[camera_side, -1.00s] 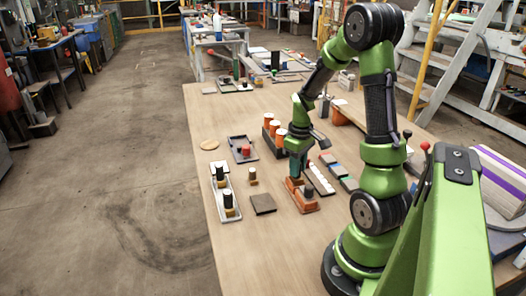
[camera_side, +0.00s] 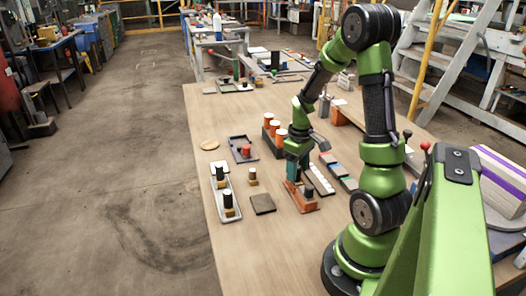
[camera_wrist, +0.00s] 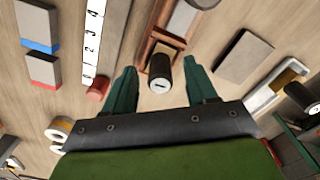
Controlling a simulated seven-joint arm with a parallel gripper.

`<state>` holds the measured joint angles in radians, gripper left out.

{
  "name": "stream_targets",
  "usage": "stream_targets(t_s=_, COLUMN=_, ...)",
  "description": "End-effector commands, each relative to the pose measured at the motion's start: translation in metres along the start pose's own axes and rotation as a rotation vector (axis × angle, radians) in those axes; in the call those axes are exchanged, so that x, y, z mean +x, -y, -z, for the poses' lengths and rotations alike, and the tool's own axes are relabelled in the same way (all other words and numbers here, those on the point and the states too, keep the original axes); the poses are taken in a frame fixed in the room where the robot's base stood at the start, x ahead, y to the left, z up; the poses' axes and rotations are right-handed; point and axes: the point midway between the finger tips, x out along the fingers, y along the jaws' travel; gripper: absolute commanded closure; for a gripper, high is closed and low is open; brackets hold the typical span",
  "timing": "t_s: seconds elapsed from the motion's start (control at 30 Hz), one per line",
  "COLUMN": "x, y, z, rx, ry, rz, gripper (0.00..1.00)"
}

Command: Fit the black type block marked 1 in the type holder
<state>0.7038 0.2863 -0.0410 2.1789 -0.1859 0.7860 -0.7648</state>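The type holder (camera_side: 304,205) is a long red-brown piece on the table. In the wrist view its framed end (camera_wrist: 150,30) runs up out of the picture. A black round block (camera_wrist: 160,72) with a small white mark, seemingly a 1, stands at the holder's near end; whether it is fully seated is unclear. My gripper (camera_wrist: 160,82) has its teal fingers on either side of this block, with a gap on each side, so it is open. A dark knob (camera_side: 308,193) stands at the other end.
A white tray (camera_side: 234,216) with black-topped brass blocks stands left. A numbered white strip (camera_side: 319,180) lies right of the holder. A rack of orange-topped cylinders (camera_side: 268,142) is behind.

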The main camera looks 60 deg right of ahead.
Motion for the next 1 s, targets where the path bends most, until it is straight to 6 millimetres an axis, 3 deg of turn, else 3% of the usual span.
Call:
stream_targets(t_s=0.23, x=-0.001, y=0.000, z=0.000, rx=0.000, ry=0.000, rz=0.000, gripper=0.43)
stream_targets(t_s=0.37, x=-0.013, y=-0.001, z=0.001, rx=0.001, ry=-0.004, rz=-0.002, gripper=0.43)
stream_targets(t_s=0.8, x=-0.114, y=0.000, z=0.001, rx=0.000, ry=-0.007, rz=-0.003, gripper=0.43)
stream_targets(t_s=1.0, x=-0.151, y=0.000, z=0.001, rx=-0.001, ry=-0.004, rz=-0.002, gripper=0.43)
